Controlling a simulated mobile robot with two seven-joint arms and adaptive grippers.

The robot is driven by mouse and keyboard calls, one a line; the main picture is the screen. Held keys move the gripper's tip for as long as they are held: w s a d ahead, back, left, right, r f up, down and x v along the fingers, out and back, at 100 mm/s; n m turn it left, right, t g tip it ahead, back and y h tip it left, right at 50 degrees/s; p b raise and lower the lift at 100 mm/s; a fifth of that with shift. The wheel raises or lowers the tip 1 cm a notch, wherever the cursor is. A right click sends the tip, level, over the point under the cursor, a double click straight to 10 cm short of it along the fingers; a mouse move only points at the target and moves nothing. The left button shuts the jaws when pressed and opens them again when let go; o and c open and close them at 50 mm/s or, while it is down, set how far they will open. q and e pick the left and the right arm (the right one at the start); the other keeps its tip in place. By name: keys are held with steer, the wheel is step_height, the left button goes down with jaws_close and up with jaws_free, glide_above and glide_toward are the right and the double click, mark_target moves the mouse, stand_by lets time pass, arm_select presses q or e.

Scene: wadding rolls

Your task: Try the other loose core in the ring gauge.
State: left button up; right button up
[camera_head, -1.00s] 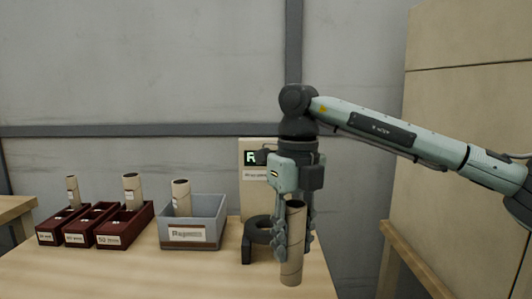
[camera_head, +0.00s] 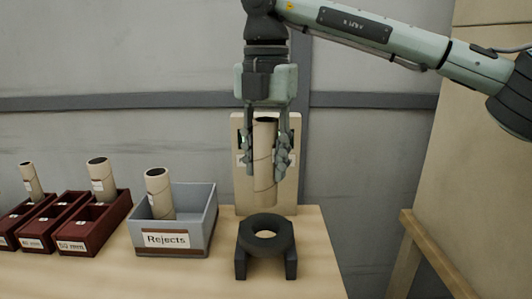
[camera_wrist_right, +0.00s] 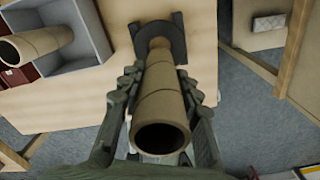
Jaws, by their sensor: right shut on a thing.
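My right gripper (camera_head: 266,150) is shut on a loose tan core (camera_head: 264,180), a hollow cardboard tube held nearly upright. In the head view the core hangs above the black ring gauge (camera_head: 265,251), and its lower end is clear of the ring. In the right wrist view the fingers (camera_wrist_right: 160,100) flank the core (camera_wrist_right: 160,105), whose open top faces the camera. Its far end points towards the dark gauge (camera_wrist_right: 178,38) and covers part of it. The ring's hole shows empty in the head view. My left gripper is not in view.
Left of the gauge stands a grey Rejects bin (camera_head: 203,235) with a core (camera_head: 158,195) standing in it. Several dark red trays (camera_head: 85,240) stand further left, two with upright cores. A beige panel (camera_head: 245,195) stands behind the gauge. The table's right edge is close.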

mark_target(266, 190)
steer(key=shift+f, duration=2.35)
steer(key=shift+f+b, duration=0.5)
steer(key=shift+b, duration=0.3)
stand_by(0.6)
steer(key=shift+f+b, duration=1.85)
steer(key=shift+f, duration=0.15)
stand_by(2.0)
steer(key=shift+f, duration=0.1)
